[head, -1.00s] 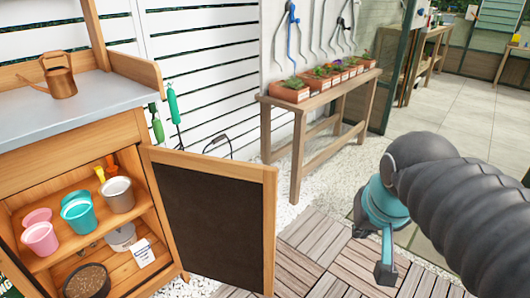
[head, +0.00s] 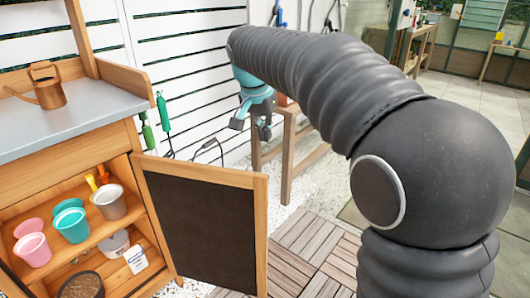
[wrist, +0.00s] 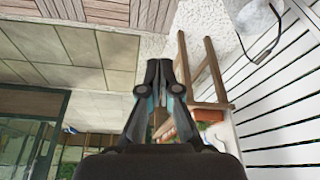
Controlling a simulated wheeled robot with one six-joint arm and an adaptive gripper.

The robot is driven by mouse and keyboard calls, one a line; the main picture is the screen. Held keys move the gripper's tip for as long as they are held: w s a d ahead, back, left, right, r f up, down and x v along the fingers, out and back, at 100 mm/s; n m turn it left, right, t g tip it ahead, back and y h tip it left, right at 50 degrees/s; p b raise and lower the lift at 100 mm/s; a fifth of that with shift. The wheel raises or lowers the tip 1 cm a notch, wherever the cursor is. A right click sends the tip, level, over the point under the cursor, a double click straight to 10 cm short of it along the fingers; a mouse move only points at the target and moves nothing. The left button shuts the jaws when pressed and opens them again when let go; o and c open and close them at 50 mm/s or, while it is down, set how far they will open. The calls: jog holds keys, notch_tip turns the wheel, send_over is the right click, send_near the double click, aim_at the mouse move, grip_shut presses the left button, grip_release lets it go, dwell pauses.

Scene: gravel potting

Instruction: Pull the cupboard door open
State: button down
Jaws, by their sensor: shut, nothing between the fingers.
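The cupboard door (head: 205,230), a wooden frame around a dark panel, stands swung wide open to the right of the cupboard (head: 75,152) in the head view. The shelves inside are exposed. My gripper (head: 251,127) is above and beyond the door's top edge, near the white slatted fence, apart from the door. In the wrist view my gripper (wrist: 161,72) has its fingers together with nothing between them. The door is not seen in the wrist view.
Pink, teal and grey pots (head: 70,222) stand on the cupboard's shelf. A copper watering can (head: 48,92) sits on the worktop. A wooden bench (head: 290,150) stands beyond my gripper, partly hidden by my arm. Wooden deck tiles (head: 310,240) lie clear to the right of the door.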

jog(key=x, duration=1)
jog(key=s, duration=0.1)
jog(key=s+a, duration=0.1)
jog(key=s, duration=0.1)
jog(key=shift+s+a+r, duration=0.35)
jog(key=shift+s, duration=0.05)
